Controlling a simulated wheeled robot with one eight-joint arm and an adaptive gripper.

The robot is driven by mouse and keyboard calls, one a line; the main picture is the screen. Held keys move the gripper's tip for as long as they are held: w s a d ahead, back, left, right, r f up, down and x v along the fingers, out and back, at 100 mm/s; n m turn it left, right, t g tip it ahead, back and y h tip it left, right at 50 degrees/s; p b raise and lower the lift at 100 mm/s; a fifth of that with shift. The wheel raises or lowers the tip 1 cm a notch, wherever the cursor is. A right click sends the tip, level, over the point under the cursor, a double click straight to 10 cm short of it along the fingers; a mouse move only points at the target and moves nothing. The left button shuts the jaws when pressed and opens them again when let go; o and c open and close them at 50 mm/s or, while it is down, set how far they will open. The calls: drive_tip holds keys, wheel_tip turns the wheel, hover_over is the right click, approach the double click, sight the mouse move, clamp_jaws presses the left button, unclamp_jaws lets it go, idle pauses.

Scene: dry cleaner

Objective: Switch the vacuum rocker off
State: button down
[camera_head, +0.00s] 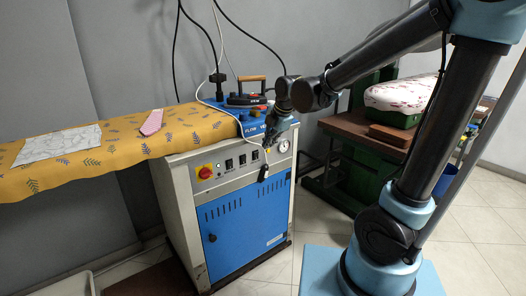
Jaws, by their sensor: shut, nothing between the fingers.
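The control panel (220,177) is on the cream upper front of the ironing unit. Several small dark rockers sit in a row on it, among them a left one (229,164) and a middle one (242,160). Their labels and positions are too small to read, so I cannot tell which is the vacuum rocker or whether it is on.
An iron (247,98) rests on top. A patterned ironing board (110,155) extends left. A green-framed table (362,130) stands behind right.

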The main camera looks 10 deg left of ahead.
sight(258, 152)
drive_tip(key=shift+w+a+f, duration=0.85)
drive_tip(key=shift+a+f, duration=0.15)
drive_tip(key=shift+f, duration=0.4)
drive_tip(key=shift+w+a+f, duration=0.9)
drive_tip(key=shift+a+f, duration=0.15)
drive_tip(key=shift+f, duration=0.3)
drive_tip(key=shift+w+a+f, duration=0.85)
drive_tip(key=shift+a+f, duration=0.15)
drive_tip(key=shift+f, duration=0.4)
drive_tip(key=shift+w+d, duration=0.1)
drive_tip(key=shift+w, duration=0.1)
